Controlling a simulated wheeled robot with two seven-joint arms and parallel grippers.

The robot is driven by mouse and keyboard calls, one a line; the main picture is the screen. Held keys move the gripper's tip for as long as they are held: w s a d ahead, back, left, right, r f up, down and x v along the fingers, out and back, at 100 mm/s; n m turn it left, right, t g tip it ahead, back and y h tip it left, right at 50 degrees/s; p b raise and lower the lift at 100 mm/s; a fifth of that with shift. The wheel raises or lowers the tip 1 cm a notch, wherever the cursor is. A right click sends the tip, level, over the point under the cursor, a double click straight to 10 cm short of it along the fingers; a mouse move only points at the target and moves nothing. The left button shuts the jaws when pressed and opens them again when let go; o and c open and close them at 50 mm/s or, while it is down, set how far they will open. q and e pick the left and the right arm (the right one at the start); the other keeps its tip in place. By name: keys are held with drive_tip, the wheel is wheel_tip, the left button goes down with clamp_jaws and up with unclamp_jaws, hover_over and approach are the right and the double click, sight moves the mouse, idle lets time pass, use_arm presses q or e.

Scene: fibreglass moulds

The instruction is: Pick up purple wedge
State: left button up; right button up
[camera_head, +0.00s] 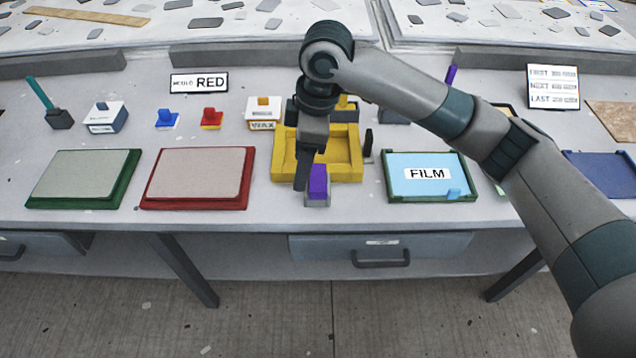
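The purple wedge (318,181) is a small upright purple block with a grey lower part, at the table's front edge just before the yellow tray. My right gripper (303,178) points down from the arm that comes in from the right. Its dark fingers are right beside the wedge's left side, partly over the yellow tray. Only one finger shows clearly, so I cannot tell whether it is open or touches the wedge. My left gripper is not in view.
The yellow tray (346,173) stands behind the wedge. Blue (166,118) and red (211,118) wedges stand behind. A small dark upright piece (368,143) is nearby.

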drive_tip(key=w+d+r+h, duration=0.2)
drive_tip(key=w+d+r, duration=0.1)
drive_tip(key=r, duration=0.4)
drive_tip(key=shift+d, duration=0.45)
drive_tip(key=p, duration=0.3)
hover_over(321, 188)
wheel_tip(321, 188, down, 11)
drive_tip(key=shift+f, duration=0.15)
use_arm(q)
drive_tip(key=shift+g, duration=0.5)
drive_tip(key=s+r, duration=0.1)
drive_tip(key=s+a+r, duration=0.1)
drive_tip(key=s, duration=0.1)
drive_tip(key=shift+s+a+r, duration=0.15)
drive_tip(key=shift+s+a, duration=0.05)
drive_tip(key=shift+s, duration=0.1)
use_arm(e)
drive_tip(key=shift+f, duration=0.45)
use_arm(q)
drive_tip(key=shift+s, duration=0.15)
